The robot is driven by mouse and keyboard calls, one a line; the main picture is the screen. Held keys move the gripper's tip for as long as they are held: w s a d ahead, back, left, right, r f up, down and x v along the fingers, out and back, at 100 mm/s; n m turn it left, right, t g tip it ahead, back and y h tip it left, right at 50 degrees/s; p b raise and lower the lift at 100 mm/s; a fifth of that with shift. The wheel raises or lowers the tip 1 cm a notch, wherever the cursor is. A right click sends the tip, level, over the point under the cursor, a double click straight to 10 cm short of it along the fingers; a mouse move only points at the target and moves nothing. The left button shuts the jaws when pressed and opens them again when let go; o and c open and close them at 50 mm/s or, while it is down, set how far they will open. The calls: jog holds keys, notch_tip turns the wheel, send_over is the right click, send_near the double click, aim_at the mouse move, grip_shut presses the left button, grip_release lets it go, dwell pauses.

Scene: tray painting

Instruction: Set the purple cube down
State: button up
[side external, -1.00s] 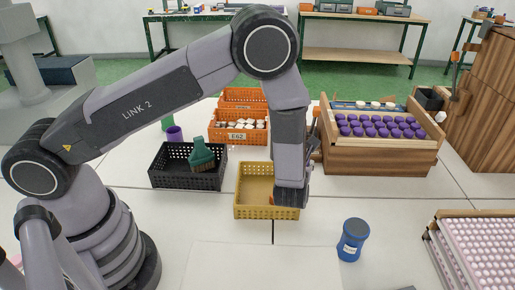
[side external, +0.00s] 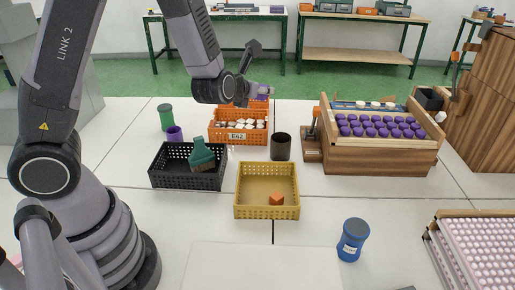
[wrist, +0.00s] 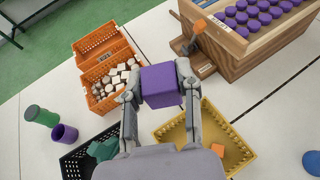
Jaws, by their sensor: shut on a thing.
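The purple cube (wrist: 160,85) is between the two fingers of my gripper (wrist: 159,88) in the wrist view, and the fingers are shut on it. The cube is held up in the air and touches nothing but the fingers.
A yellow crate (side external: 266,213) holds an orange cube (side external: 277,198). An orange crate (side external: 238,138) holds whitish pieces. A dark cup (side external: 280,147) stands beside the wooden rack (side external: 380,158). White table is free around the blue jar (side external: 353,240).

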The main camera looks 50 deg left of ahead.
notch_tip(320, 180, up, 4)
jog(key=shift+w+f+m+h, duration=0.15)
jog(key=shift+f+m+h, duration=0.1)
jog(key=shift+m+h, duration=0.2)
jog(key=d+f+n+y, duration=0.1)
jog(key=d+f, duration=0.2)
jog(key=f, duration=0.3)
jog(key=d+f+n+y, duration=0.1)
jog(key=d+f, duration=0.3)
jog(key=f, duration=0.3)
jog(key=d+f+n+g+y, duration=0.1)
jog(key=d+f, duration=0.2)
jog(key=f, duration=0.3)
jog(key=shift+w+d+f, duration=0.25)
jog(key=shift+w+f, duration=0.1)
jog(key=shift+f, duration=0.05)
send_over(327, 188)
jog(key=f, duration=0.6)
jog(key=s+f, duration=0.1)
jog(key=f, duration=0.1)
jog(key=shift+a+f, duration=0.15)
jog(key=shift+f, duration=0.25)
jog(key=shift+w+f, duration=0.2)
jog(key=shift+f, duration=0.05)
jog(key=shift+w+f, duration=0.15)
jog(key=shift+f, duration=0.7)
jog(key=shift+w+f, duration=0.15)
jog(key=shift+f, duration=0.65)
